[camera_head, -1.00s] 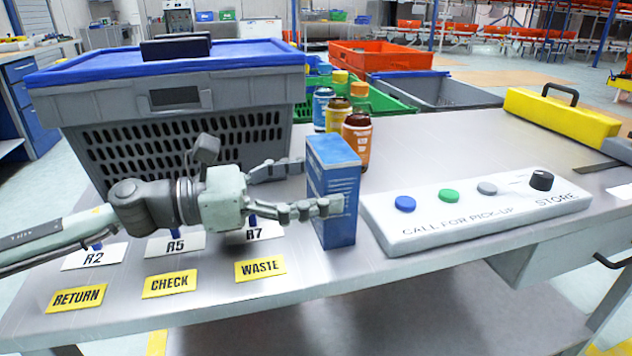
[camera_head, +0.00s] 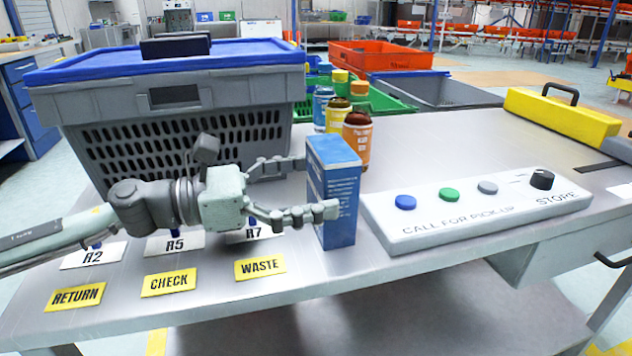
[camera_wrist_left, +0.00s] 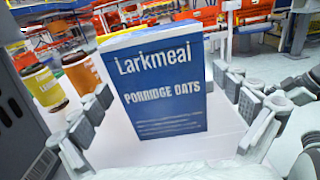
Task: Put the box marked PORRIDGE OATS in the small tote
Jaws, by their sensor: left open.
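The PORRIDGE OATS box (camera_head: 338,195) is blue and stands upright near the table's front edge. Its label, "Larkmeal PORRIDGE OATS", faces the left wrist camera on the box (camera_wrist_left: 160,90). My left gripper (camera_head: 318,187) is open at the box, one finger behind its left edge and one across its front. In the left wrist view, the fingers of the gripper (camera_wrist_left: 178,112) lie on either side of the box, with gaps showing. Several totes stand behind; I cannot tell which is the small one. My right gripper is out of view.
A grey crate (camera_head: 75,105) with a blue lid stands behind my left arm. Bottles (camera_head: 357,140) stand just behind the box. A button panel (camera_head: 430,235) is close on its right. Orange (camera_head: 382,58), green (camera_head: 395,108) and grey (camera_head: 450,92) totes are farther back.

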